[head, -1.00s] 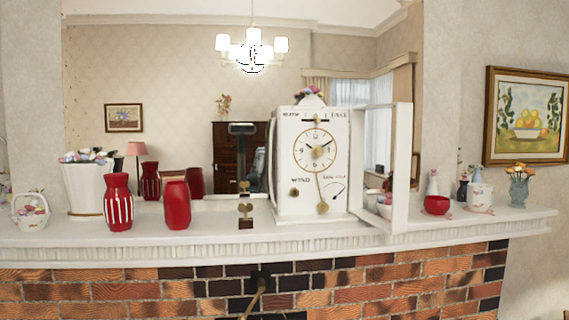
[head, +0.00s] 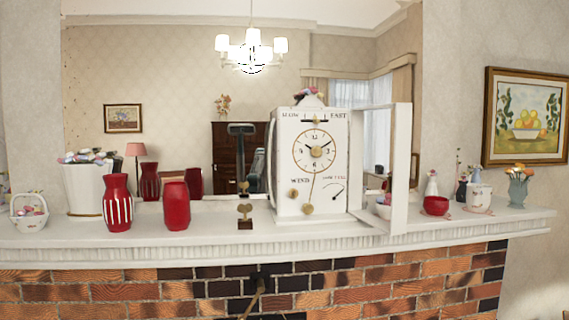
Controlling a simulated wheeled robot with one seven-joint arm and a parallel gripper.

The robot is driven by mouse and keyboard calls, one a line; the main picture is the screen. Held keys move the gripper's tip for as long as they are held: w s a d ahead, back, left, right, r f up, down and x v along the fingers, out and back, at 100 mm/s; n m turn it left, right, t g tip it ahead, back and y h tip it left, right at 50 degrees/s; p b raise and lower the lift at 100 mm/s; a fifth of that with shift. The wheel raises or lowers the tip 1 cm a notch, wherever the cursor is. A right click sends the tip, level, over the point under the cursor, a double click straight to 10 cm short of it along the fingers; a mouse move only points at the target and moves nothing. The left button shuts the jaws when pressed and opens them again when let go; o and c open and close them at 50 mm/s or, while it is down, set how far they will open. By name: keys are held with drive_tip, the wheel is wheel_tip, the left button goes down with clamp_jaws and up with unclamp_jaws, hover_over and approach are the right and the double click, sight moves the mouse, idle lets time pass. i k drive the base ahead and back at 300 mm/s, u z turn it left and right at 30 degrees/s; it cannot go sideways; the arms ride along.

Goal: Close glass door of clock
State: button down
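The white clock (head: 290,160) stands on the mantel shelf, its dial and pendulum (head: 308,209) facing me. Its glass door (head: 400,165) has a white frame and stands open at the right side of the clock, swung out toward me. The door's near edge is over the front of the shelf, and the clock face is uncovered. I cannot make out my gripper in the head view, and nothing is seen touching the door.
Red vases (head: 176,206) and a white planter (head: 88,190) stand left of the clock. A small brass piece on a dark base (head: 245,212) is just left of it. A red bowl (head: 436,206) and a white pot (head: 479,198) stand right of the door. A mirror is behind.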

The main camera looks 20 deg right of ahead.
sight(403, 154)
drive_tip(key=u, duration=2.5)
drive_tip(key=k, duration=2.2)
drive_tip(key=z, duration=2.2)
